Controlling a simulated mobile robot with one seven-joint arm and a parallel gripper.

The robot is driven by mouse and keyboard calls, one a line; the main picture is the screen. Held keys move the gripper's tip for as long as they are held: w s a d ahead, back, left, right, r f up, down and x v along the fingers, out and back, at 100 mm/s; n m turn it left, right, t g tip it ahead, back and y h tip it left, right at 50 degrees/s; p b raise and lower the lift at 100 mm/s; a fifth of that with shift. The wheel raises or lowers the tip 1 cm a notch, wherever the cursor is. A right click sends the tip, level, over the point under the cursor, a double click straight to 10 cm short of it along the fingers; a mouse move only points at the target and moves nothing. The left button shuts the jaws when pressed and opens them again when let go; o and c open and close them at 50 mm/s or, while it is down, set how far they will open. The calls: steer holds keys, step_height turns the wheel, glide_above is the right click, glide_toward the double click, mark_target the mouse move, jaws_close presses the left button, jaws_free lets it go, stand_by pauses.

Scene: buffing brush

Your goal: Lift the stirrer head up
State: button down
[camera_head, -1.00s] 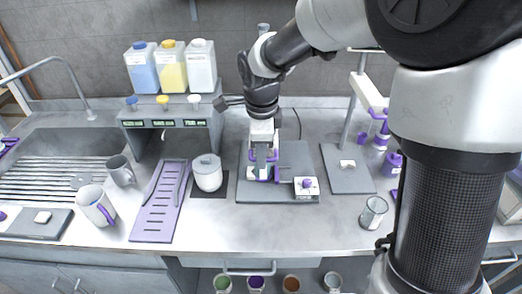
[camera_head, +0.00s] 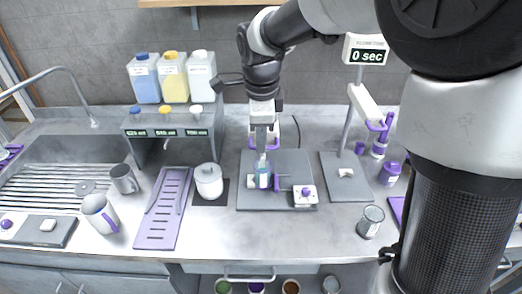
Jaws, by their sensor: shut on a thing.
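The stirrer stands on a grey base plate (camera_head: 300,166) in the middle of the counter. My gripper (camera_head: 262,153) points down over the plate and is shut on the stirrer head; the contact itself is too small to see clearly. A small cup (camera_head: 263,178) with bluish contents and a purple handle stands on the plate below the fingers. A white control box (camera_head: 304,195) with a purple knob sits at the plate's front right corner.
A lidded white pot (camera_head: 208,182) and a purple slotted rack (camera_head: 163,210) stand left of the stirrer. A second grey stand (camera_head: 348,190) with a timer display (camera_head: 366,50) is on the right. A glass beaker (camera_head: 370,221) is at the front right.

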step_height(320, 180, up, 3)
steer(key=shift+r+p, duration=0.2)
steer(key=shift+p, duration=0.25)
steer(key=shift+w+r, duration=0.15)
steer(key=c, duration=1.8)
jaws_free()
steer(key=shift+r, duration=0.1)
steer(key=shift+c, duration=0.2)
steer(key=s+r, duration=0.3)
steer(key=r, duration=1.4)
steer(key=shift+s+d, duration=0.1)
steer(key=shift+s, duration=0.05)
